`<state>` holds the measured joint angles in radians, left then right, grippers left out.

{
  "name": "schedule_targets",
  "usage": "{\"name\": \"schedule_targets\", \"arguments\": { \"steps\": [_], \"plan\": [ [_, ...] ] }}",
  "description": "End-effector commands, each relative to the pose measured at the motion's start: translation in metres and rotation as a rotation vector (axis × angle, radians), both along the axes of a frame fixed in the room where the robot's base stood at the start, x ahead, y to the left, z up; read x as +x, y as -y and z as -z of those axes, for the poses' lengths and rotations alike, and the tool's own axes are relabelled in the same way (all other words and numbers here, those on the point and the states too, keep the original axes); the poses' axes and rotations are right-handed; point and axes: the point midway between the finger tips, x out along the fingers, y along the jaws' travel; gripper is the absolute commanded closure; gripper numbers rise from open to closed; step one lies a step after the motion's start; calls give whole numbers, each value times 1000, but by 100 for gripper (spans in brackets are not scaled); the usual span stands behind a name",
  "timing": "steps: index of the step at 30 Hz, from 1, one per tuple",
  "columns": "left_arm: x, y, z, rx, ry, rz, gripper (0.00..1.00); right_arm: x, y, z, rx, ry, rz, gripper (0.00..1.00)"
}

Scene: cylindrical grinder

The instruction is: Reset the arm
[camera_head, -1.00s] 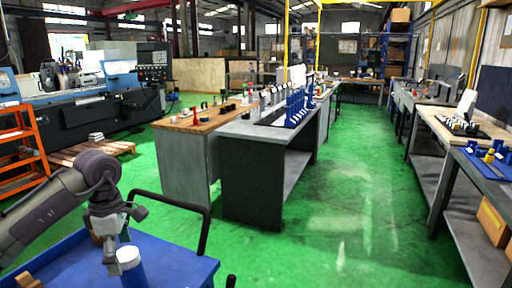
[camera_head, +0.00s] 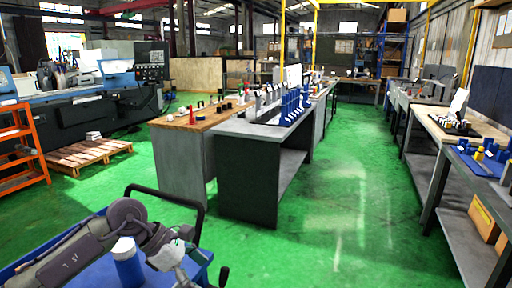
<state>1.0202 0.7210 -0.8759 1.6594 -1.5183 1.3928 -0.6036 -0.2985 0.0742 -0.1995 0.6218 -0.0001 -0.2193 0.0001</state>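My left arm comes in from the lower left, and its gripper (camera_head: 182,274) hangs low over the right end of a blue cart (camera_head: 204,262). A blue bottle with a white lid (camera_head: 126,262) stands on the cart, just left of the gripper and partly behind my arm. The gripper looks apart from the bottle. Its fingertips are small and run toward the bottom edge, so I cannot tell whether they are open or shut. My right gripper is out of view.
A dark handle (camera_head: 172,198) rises at the cart's far edge. A grey workbench (camera_head: 250,180) with blue parts stands ahead. An orange rack (camera_head: 22,145) and a pallet (camera_head: 88,155) are left. Another bench (camera_head: 440,130) lines the right. Green floor (camera_head: 335,215) lies free between.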

Motion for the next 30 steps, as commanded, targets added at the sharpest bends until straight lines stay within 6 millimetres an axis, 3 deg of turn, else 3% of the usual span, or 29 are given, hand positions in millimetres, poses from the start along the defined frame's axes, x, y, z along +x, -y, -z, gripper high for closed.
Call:
{"name": "schedule_targets", "arguments": {
  "steps": [2, 3, 5, 7, 9, 12, 15, 17, 19, 23, 24, 27, 30],
  "plan": [
    [-16, 48, -4, -213, -37, -16, 4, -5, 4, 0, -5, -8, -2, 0],
    [-25, 75, -13, -356, -69, -42, 4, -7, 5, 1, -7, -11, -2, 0],
    [-36, 108, -36, -595, -137, -109, 4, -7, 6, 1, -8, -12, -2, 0],
    [-42, 129, -67, -865, -237, -217, 4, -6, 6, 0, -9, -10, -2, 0],
    [-41, 131, -94, -1121, -362, -356, 4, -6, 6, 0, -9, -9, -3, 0],
    [-26, 107, -116, -1454, -566, -611, 4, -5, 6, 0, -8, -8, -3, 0],
    [-9, 62, -106, -1733, -793, -923, 4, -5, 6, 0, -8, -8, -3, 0],
    [-2, 30, -83, -1872, -933, -1141, 4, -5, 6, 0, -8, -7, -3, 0],
    [-4, -6, -43, -1996, -1095, -1415, 4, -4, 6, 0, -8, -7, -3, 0],
    [-34, -53, 39, -2102, -1334, -1915, 4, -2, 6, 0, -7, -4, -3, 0],
    [-49, -64, 64, 1950, 1289, 1913, 4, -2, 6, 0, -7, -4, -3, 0],
    [-93, -79, 114, 1624, 1184, 1893, 4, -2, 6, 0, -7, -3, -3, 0],
    [-132, -86, 147, 1395, 1097, 1874, 4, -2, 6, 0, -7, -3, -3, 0]
  ]
}}
